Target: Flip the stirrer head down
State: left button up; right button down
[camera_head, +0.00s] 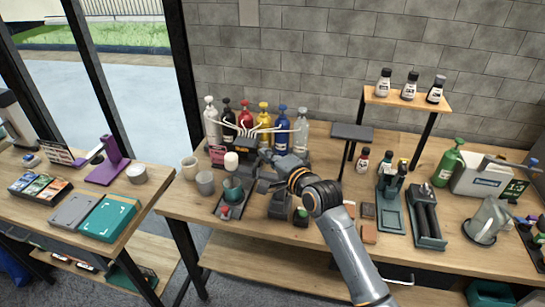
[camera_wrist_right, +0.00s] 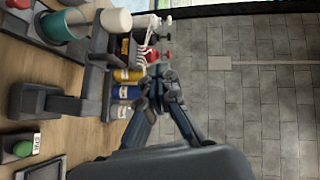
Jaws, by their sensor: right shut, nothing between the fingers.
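The stirrer (camera_head: 268,183) is a dark grey machine on the wooden bench, partly hidden behind my right arm. Its dark grey body (camera_wrist_right: 93,75) also shows in the right wrist view, left of the fingers. My right gripper (camera_head: 264,154) is over the back part of the bench, close to the stirrer. In the wrist view its fingers (camera_wrist_right: 160,80) are shut and empty. I cannot tell whether they touch the stirrer. My left gripper is not in view.
Coloured bottles (camera_head: 245,115) stand in a rack behind the gripper, against the brick wall. A small black stand (camera_head: 352,132) is to the right.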

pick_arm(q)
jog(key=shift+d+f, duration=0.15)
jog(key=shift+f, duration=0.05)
pick_arm(e)
jog(key=shift+s+d+r, duration=0.3)
jog(key=shift+s+r, duration=0.2)
jog(key=shift+s, duration=0.15)
jog(key=shift+s+d+r, duration=0.3)
jog(key=shift+s+r, duration=0.15)
jog(key=shift+s, duration=0.15)
